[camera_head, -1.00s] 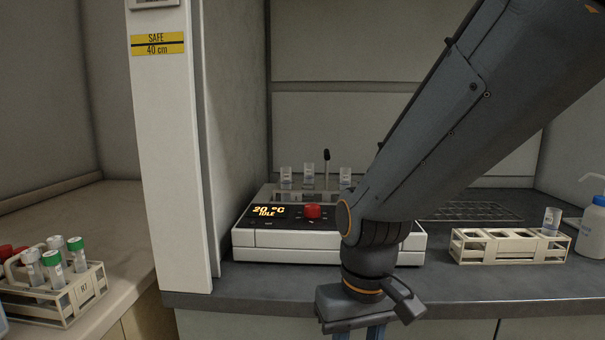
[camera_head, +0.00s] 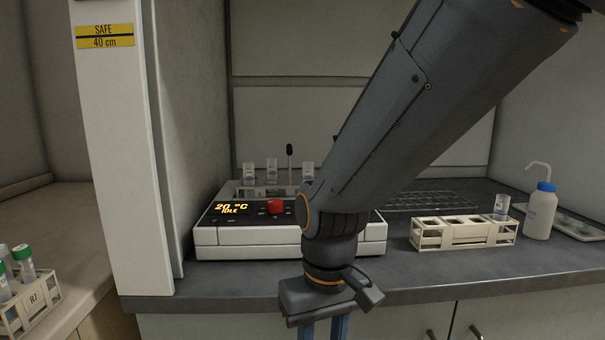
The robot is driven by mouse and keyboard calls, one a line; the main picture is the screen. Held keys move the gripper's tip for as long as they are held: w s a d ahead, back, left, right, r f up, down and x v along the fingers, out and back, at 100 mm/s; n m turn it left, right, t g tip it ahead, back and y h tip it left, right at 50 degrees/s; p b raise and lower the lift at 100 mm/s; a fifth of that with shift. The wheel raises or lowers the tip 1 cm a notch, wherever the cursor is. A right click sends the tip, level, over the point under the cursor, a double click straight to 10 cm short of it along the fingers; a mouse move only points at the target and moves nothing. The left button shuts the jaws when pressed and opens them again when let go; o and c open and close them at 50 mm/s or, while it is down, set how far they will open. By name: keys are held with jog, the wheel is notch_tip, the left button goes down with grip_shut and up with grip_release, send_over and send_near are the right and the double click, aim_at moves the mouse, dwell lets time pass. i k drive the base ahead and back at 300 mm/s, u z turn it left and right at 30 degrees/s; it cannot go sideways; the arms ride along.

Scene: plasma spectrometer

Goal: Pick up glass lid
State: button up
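I cannot clearly make out a glass lid. A white tray (camera_head: 597,238) at the right edge holds small round clear pieces, too small to identify. My gripper (camera_head: 323,333) points down in front of the bench edge, left of that tray and below the white heater unit (camera_head: 260,240). Its two blue fingers show a gap between them near their base. Their tips are cut off by the bottom of the picture, so what lies between them is hidden. My arm hides the heater unit's right part.
The heater unit reads 20 °C IDLE and holds several clear vials and a thin black-tipped rod (camera_head: 290,152). A beige rack (camera_head: 465,236) with one vial and a wash bottle (camera_head: 540,212) stand right. A white post (camera_head: 120,160) and another rack (camera_head: 30,310) are left.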

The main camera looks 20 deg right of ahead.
aim_at(584, 229)
jog(key=z, duration=1.75)
jog(key=k, duration=0.4)
jog(key=z, duration=1.85)
jog(key=i, duration=1.2)
jog(key=u, duration=1.4)
